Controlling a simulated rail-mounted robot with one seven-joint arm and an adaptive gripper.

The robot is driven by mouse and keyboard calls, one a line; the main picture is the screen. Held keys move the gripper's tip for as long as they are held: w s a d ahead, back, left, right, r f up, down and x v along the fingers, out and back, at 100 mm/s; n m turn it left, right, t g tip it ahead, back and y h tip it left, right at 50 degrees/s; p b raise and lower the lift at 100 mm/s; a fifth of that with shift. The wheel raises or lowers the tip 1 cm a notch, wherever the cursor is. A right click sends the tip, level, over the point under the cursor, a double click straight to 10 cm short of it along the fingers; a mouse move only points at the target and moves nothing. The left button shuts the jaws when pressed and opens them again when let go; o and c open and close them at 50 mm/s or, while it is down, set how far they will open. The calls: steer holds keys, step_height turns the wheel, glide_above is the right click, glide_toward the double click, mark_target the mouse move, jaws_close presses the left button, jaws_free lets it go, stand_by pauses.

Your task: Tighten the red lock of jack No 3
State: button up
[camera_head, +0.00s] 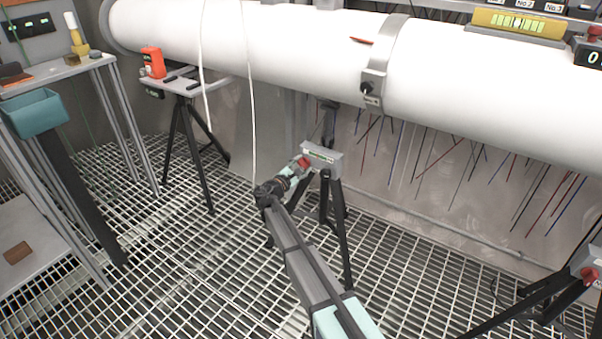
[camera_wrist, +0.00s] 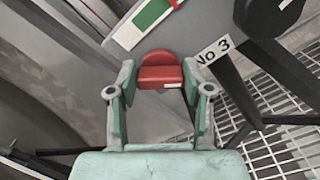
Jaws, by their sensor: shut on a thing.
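Jack No 3 stands under the white pipe in the head view, with a grey head (camera_head: 322,155) on dark legs. In the wrist view its grey plate (camera_wrist: 205,25) carries a "No 3" label (camera_wrist: 215,50) and a green and white strip (camera_wrist: 152,14). The red lock (camera_wrist: 160,70) sits below the strip, between the fingertips of my gripper (camera_wrist: 158,84). My gripper is shut on the lock, one finger on each side. In the head view my gripper (camera_head: 298,167) reaches the jack head from the lower left, and the lock (camera_head: 305,161) is partly hidden.
The white pipe (camera_head: 270,45) with a metal band (camera_head: 382,65) runs overhead. Another jack's red lock (camera_head: 590,274) shows at the right. A small stand (camera_head: 182,84) holds an orange device (camera_head: 153,62). A teal bin (camera_head: 35,115) is at the left. The grated floor (camera_head: 180,260) is mostly clear.

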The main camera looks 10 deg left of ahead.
steer(key=m+b, duration=0.4)
steer(key=b, duration=0.1)
steer(key=m+b, duration=0.2)
steer(key=m, duration=0.1)
steer(key=shift+d+f+b, duration=0.1)
steer(key=shift+f+b, duration=0.3)
steer(key=shift+r+m+b, duration=0.15)
steer(key=shift+m+b, duration=1.2)
steer(key=shift+m, duration=0.15)
steer(key=shift+r, duration=0.1)
steer(key=o, duration=1.2)
steer(key=shift+c, duration=0.2)
steer(key=v, duration=1.2)
